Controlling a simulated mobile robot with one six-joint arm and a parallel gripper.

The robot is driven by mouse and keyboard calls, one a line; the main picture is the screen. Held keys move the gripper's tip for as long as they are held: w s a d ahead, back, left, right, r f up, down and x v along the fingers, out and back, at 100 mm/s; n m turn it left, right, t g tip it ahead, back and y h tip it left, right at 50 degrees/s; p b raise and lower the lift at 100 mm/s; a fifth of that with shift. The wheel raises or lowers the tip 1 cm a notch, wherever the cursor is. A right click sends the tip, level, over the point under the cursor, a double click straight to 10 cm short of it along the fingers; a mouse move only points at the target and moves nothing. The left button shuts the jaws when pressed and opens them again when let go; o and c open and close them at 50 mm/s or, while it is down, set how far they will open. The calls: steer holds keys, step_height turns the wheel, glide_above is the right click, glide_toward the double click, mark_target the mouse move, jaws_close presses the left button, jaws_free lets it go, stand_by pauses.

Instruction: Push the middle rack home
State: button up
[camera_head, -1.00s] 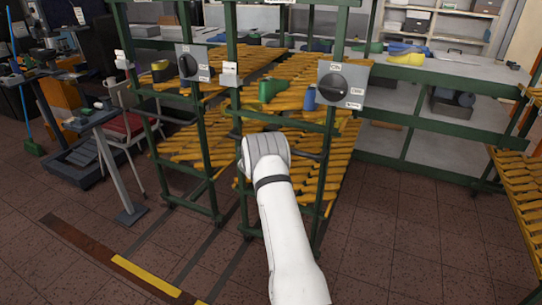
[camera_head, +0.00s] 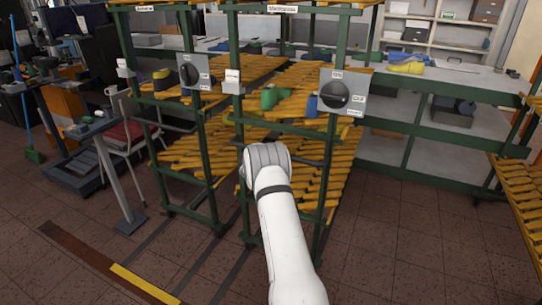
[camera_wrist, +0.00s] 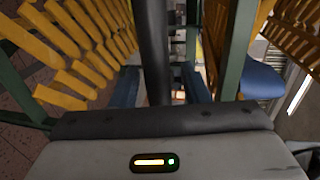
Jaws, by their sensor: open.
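The middle rack (camera_head: 321,150) is a tall green frame with sloping yellow slatted shelves and a label on top. A dark horizontal handle bar (camera_head: 306,161) crosses its front. A green shoe last (camera_head: 269,98) and a blue one (camera_head: 312,106) are on its upper shelf. My gripper is at the bar; its fingers are hidden behind my white wrist in the head view. In the wrist view my gripper (camera_wrist: 162,88) is open, with the dark bar (camera_wrist: 153,40) running between its two fingers. Whether either finger touches the bar cannot be told.
A similar rack (camera_head: 207,150) stands close on the left, with a dial box (camera_head: 190,71). Another dial box (camera_head: 345,92) is at the middle rack's right post. Grey shelving (camera_head: 440,150) stands behind on the right. Another slatted rack (camera_head: 515,178) is at the right edge. Floor in front is clear.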

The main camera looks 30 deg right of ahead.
steer(key=v, duration=0.8)
steer(key=shift+b, duration=0.35)
steer(key=shift+w+d, duration=0.1)
steer(key=s+a+r+m+g+y, duration=0.1)
steer(key=s+a+r+m+g, duration=0.15)
steer(key=s+r+m, duration=0.4)
steer(key=s+a+r+m+g+y+p, duration=0.1)
steer(key=s+a+r+m+g, duration=0.2)
steer(key=s+m, duration=0.55)
steer(key=s+a+r+m+g+y, duration=0.1)
steer(key=s+a+r+m+g, duration=0.15)
steer(key=s+r+m, duration=0.45)
steer(key=s+a+m+t+y+p, duration=0.1)
steer(key=s+a+m+y, duration=0.8)
steer(key=s+a+m, duration=1.2)
steer(key=s, duration=0.4)
steer(key=shift+a+y, duration=0.15)
steer(key=shift+y, duration=0.15)
